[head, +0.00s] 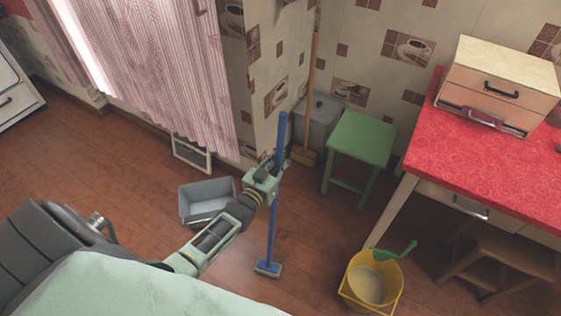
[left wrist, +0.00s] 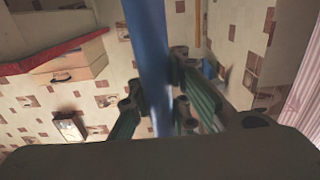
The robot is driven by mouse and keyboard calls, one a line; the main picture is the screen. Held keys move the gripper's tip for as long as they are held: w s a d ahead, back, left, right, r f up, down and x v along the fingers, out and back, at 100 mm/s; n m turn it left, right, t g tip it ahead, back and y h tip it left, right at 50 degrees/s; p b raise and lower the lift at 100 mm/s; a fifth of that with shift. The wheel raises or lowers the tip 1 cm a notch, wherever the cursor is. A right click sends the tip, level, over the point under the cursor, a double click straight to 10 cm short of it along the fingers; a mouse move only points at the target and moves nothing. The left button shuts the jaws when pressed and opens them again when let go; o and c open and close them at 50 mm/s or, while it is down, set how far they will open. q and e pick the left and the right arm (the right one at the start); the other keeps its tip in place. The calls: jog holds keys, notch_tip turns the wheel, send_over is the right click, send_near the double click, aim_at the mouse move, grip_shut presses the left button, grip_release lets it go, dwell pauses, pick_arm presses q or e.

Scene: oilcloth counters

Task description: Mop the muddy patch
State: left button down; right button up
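The mop (head: 271,230) has a blue pole and a small flat blue-grey head (head: 267,269) that is at the wooden floor; I cannot tell how firmly it touches. The pole stands nearly upright. My left gripper (head: 268,172) is shut around the upper part of the pole. In the left wrist view the fingers (left wrist: 158,95) lie on both sides of the blue pole (left wrist: 148,45). I cannot make out a muddy patch on the visible floor. My right gripper is not in view.
A grey basin (head: 207,203) lies left of the mop. A yellow bucket (head: 386,303) with a green-handled tool (head: 397,251) stands right. Behind are a broom (head: 309,95), grey bin (head: 320,115) and green stool (head: 362,138). A red-topped counter (head: 440,150) borders the right.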

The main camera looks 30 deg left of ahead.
pick_arm(q)
jog(key=shift+w+r, duration=0.1)
jog(key=shift+w+b, duration=1.25)
jog(key=shift+w, duration=0.95)
jog(key=w+b, duration=0.3)
jog(key=w, duration=0.1)
jog(key=shift+w+d, duration=0.1)
jog(key=shift+w, duration=0.1)
